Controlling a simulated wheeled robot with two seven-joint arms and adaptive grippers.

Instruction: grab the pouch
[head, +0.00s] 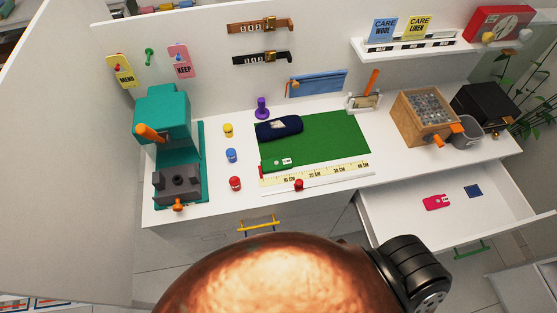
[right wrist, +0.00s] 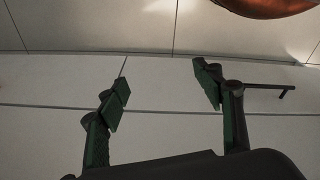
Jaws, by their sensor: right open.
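A dark navy, rounded soft item (head: 279,128) with a pale patch, which looks like the pouch, lies on the back left of the green mat (head: 335,143). No pouch shows in that view. Neither gripper shows in the head view.
A teal machine (head: 163,113) stands at the left of the white table. Several small coloured spools and a ruler (head: 315,175) lie near the mat. A wooden box (head: 424,116) stands at right. An open drawer (head: 395,214) juts out front right.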

